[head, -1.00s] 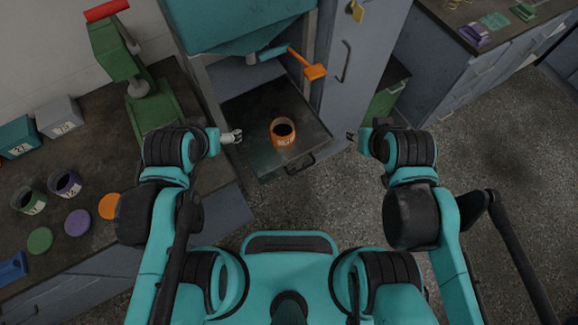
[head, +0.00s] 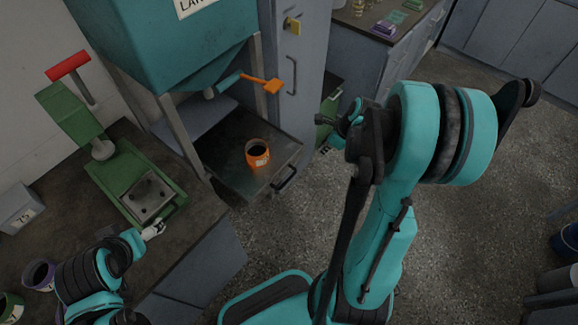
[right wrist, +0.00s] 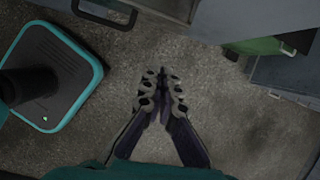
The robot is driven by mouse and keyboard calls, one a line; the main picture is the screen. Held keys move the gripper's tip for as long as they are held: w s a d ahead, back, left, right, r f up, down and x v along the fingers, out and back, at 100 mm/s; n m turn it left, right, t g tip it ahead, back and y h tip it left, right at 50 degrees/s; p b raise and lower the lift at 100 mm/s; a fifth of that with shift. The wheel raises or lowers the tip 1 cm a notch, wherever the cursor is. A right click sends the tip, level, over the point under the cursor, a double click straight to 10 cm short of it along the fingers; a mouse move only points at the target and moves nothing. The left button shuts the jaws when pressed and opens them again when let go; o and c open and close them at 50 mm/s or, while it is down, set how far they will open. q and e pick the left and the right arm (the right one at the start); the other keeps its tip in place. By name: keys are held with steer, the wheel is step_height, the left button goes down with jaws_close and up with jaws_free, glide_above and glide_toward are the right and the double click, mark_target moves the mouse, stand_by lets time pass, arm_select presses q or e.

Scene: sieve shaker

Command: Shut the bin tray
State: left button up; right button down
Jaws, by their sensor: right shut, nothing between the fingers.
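The bin tray (head: 222,164) is a dark flat tray pulled out below a teal hopper (head: 165,60). An orange pot (head: 257,153) with dark contents stands on it. The tray's black handle (head: 287,177) is on its front edge; it also shows at the upper left of the right wrist view (right wrist: 104,20). My right gripper (head: 326,148) is to the right of the tray, apart from the handle, with its fingers together and empty over the floor in the right wrist view (right wrist: 162,76). My left gripper (head: 153,230) is by the green press; its finger gap is unclear.
A green press (head: 125,180) with a red handle stands on the left bench. Grey cabinets (head: 305,65) rise behind the tray, and a scoop with an orange end (head: 262,84) sticks out under the hopper. The floor (head: 275,235) before the tray is clear.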

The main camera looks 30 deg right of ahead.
arm_select(q)
steer(key=shift+s+a+f+b, duration=0.1)
steer(key=shift+a+f+b, duration=0.1)
steer(key=shift+f+b, duration=1.25)
steer(key=shift+s+a+f+b, duration=0.1)
steer(key=shift+a+f+b, duration=0.05)
steer(key=shift+f+b, duration=1.3)
arm_select(e)
steer(key=w+a+f+m, duration=0.1)
steer(key=w+a+f, duration=0.1)
steer(key=w+f, duration=0.5)
steer(key=shift+a+f+m, duration=0.3)
steer(key=shift+a+f, duration=0.05)
steer(key=shift+f, duration=1.5)
